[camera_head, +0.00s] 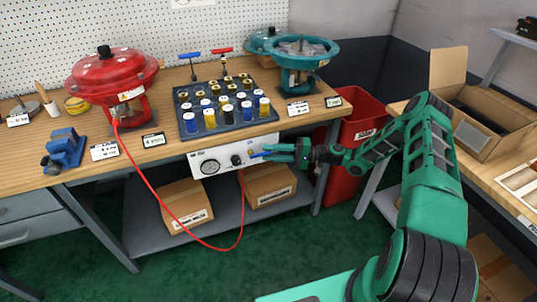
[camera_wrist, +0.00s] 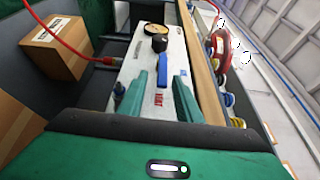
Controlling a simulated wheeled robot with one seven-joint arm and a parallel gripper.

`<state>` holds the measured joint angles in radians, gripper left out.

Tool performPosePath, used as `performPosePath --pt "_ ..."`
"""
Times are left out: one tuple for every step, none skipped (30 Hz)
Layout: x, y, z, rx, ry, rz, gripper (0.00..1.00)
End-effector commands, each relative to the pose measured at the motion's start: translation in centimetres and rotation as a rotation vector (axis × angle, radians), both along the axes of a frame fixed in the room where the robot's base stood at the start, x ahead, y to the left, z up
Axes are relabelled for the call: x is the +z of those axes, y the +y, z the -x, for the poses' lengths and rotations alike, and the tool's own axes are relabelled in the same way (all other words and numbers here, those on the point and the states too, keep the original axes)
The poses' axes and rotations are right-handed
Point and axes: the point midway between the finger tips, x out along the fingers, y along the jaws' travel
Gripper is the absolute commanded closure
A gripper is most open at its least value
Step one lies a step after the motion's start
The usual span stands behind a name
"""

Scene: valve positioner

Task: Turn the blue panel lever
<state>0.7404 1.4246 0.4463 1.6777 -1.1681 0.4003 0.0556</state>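The blue panel lever (camera_wrist: 163,68) sticks out from a black knob (camera_wrist: 159,43) on the white front panel (camera_wrist: 132,66). In the head view the lever (camera_head: 257,155) shows as a small blue piece on the panel (camera_head: 222,157) below the bench top. My gripper (camera_head: 280,152) is at the right part of the panel, close to the lever. In the wrist view my gripper (camera_wrist: 160,84) is open, with one green finger on each side of the lever's lower end. Gaps show between the lever and both fingers; the exact depth is unclear.
A pressure gauge (camera_head: 210,167) sits left on the panel. A red hose (camera_head: 170,209) hangs in a loop below it. The bench edge is just above my gripper. Cardboard boxes (camera_head: 187,205) stand on the lower shelf. A red bin (camera_head: 352,140) is to the right.

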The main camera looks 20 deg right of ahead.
Motion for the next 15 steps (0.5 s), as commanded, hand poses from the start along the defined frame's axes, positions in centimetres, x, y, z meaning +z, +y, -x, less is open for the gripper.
performPosePath --pt "0.0 -0.6 0.1 -0.003 0.000 0.001 0.69" --pt "0.0 -1.0 0.2 -0.003 0.000 0.001 0.69" --pt "-0.1 -1.6 0.4 -0.004 0.000 0.001 0.69" --pt "-0.1 -2.1 0.5 -0.004 0.000 0.001 0.69" --pt "-0.1 -2.7 0.7 -0.005 0.000 0.001 0.69" --pt "-0.1 -3.4 0.9 -0.004 0.000 0.001 0.69" --pt "-0.1 -4.0 1.0 -0.005 0.000 0.001 0.69" --pt "-0.1 -4.6 1.2 -0.005 0.000 0.001 0.69" --pt "-0.2 -5.3 1.5 -0.004 0.002 0.002 0.69" --pt "-0.2 -5.9 1.6 -0.005 0.002 0.002 0.69" --pt "-0.2 -6.4 1.8 -0.005 0.002 0.002 0.69" --pt "-0.3 -7.0 2.0 -0.004 0.002 0.002 0.69" --pt "-0.3 -7.5 2.1 -0.004 0.002 0.002 0.69" --pt "-0.3 -7.9 2.2 -0.005 0.002 0.002 0.69" --pt "-0.3 -8.4 2.4 -0.004 0.002 0.002 0.69"
